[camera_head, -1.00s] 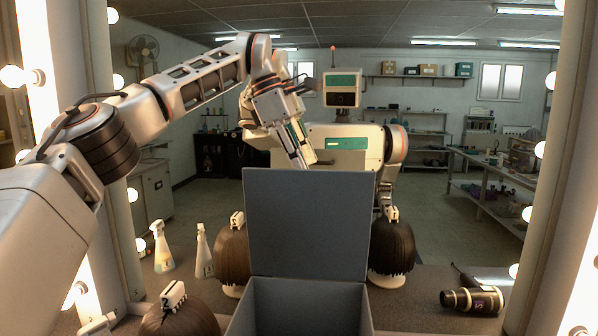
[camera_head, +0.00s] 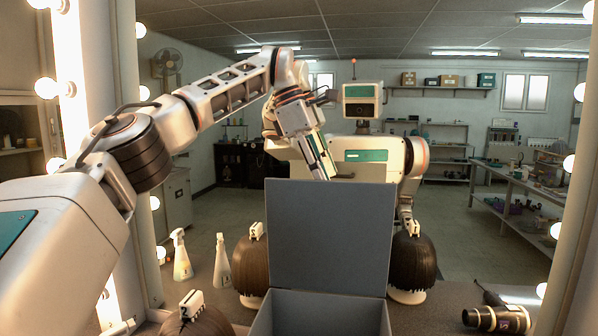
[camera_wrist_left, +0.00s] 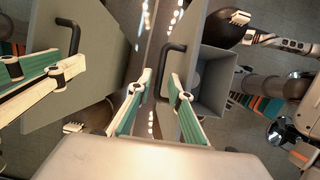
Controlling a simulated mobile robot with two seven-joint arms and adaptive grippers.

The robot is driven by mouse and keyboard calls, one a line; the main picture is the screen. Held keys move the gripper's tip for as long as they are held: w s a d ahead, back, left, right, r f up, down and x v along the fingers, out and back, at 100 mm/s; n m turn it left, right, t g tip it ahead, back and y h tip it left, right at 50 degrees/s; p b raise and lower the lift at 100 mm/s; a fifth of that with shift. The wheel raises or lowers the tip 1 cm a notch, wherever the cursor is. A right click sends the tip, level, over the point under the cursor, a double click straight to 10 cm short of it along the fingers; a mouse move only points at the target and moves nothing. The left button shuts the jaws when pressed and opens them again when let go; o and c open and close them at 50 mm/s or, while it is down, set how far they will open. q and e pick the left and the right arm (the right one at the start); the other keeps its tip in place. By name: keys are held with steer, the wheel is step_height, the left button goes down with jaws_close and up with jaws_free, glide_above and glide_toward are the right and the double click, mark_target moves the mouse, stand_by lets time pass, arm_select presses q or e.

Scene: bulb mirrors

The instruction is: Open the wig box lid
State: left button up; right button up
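The wig box (camera_head: 322,312) is a blue-grey box at the bottom centre of the head view. Its flat lid (camera_head: 332,240) stands up steeply behind the opening. My left gripper (camera_head: 322,168) is just above and behind the lid's top edge; its fingertips are partly hidden there. In the left wrist view, its two green-and-white fingers (camera_wrist_left: 158,85) are apart. The lid's black bar handle (camera_wrist_left: 173,68) lies close to the right-hand finger, its lower end between the fingers; I cannot tell whether they touch. The open box (camera_wrist_left: 212,88) shows beyond the lid.
A large mirror behind reflects me and the room. Dark wigs (camera_head: 250,265) (camera_head: 412,262) show on either side of the lid, with another wig (camera_head: 200,322) nearer left. Spray bottles (camera_head: 182,256) show at left, a hair dryer (camera_head: 497,319) at right. Bulbs (camera_head: 46,88) line the frame.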

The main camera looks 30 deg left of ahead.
arm_select(q)
steer(key=v, duration=0.4)
steer(key=shift+r, duration=0.15)
steer(key=s+a, duration=0.4)
steer(key=a, duration=0.7)
steer(key=shift+a, duration=0.25)
